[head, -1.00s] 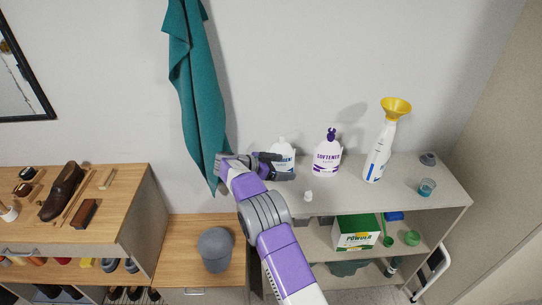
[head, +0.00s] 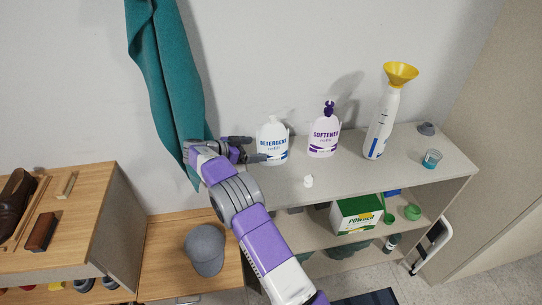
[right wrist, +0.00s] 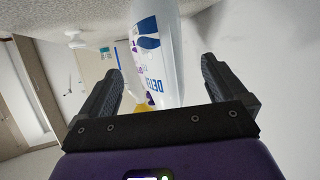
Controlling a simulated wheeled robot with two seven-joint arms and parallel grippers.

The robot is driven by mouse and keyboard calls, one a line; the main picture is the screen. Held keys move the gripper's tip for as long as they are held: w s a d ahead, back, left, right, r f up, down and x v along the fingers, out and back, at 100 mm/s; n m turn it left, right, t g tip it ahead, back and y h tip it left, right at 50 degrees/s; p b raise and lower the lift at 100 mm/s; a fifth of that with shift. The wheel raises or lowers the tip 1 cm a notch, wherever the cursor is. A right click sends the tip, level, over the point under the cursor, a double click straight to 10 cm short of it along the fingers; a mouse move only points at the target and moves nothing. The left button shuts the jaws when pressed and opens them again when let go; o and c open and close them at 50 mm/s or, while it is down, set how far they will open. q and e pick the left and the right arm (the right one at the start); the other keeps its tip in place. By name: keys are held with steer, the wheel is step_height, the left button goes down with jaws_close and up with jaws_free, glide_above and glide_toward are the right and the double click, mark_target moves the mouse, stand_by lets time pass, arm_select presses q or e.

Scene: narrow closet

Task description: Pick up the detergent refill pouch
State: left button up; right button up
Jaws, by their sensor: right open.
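The detergent refill pouch (head: 272,146) is white with blue lettering and a white cap. It stands upright at the left end of the grey shelf top in the head view. My right gripper (head: 253,148) is open at its left side, fingers pointing toward it. In the right wrist view the pouch (right wrist: 160,55) shows between and beyond the open fingers of my right gripper (right wrist: 157,82). I cannot tell if a finger touches it. My left gripper is not in view.
A softener pouch (head: 323,135) stands right of the detergent. A white bottle (head: 379,130) with a yellow funnel (head: 400,73) is further right. A small white cap (head: 308,181) lies near the front edge. A teal cloth (head: 165,80) hangs behind my right arm.

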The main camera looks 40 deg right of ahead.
mark_target(269, 151)
steer(key=shift+s+d+f+b, duration=0.15)
steer(key=shift+d+f+b, duration=0.15)
steer(key=shift+f, duration=0.35)
steer(key=x, duration=0.7)
steer(key=shift+s+f, duration=0.1)
steer(key=shift+f, duration=0.05)
steer(key=shift+a, duration=0.1)
steer(key=c, duration=1.7)
steer(key=shift+c, duration=0.5)
